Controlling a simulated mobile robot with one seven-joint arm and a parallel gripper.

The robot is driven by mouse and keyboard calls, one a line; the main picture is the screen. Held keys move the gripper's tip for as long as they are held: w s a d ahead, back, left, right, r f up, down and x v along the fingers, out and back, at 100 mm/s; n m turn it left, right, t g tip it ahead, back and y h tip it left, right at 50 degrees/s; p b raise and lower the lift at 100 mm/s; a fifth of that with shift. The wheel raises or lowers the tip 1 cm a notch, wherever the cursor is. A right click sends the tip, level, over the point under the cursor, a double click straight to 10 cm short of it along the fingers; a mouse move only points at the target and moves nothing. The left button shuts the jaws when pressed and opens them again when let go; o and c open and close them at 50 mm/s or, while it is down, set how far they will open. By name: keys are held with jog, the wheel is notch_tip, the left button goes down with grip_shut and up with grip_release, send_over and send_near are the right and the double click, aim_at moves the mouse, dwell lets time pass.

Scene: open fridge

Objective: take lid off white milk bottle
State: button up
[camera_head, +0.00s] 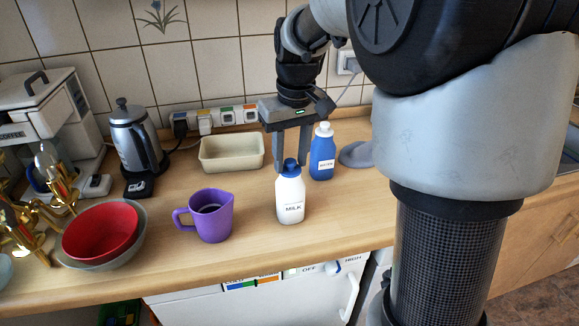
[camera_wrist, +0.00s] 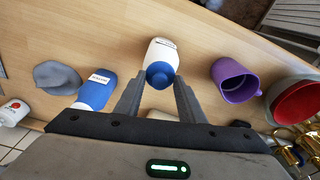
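The white milk bottle (camera_head: 290,199) stands upright on the wooden counter, with a label reading MILK. Its blue lid (camera_head: 290,168) is on top. My gripper (camera_head: 291,166) points down over the bottle, with its two fingers spread on either side behind or beside the lid. In the wrist view the blue lid (camera_wrist: 160,75) shows just beyond the fingertips of my gripper (camera_wrist: 158,82), with the white bottle (camera_wrist: 161,51) below it. The fingers are open, and I see no clear contact with the lid.
A blue bottle with a white lid (camera_head: 322,155) stands close behind right. A purple jug (camera_head: 208,216) stands to the left, with a cream tray (camera_head: 231,154) behind it. A kettle (camera_head: 134,143) and a red bowl (camera_head: 100,231) are farther left. A grey cloth-like item (camera_head: 356,155) lies right.

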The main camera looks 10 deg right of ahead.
grip_shut()
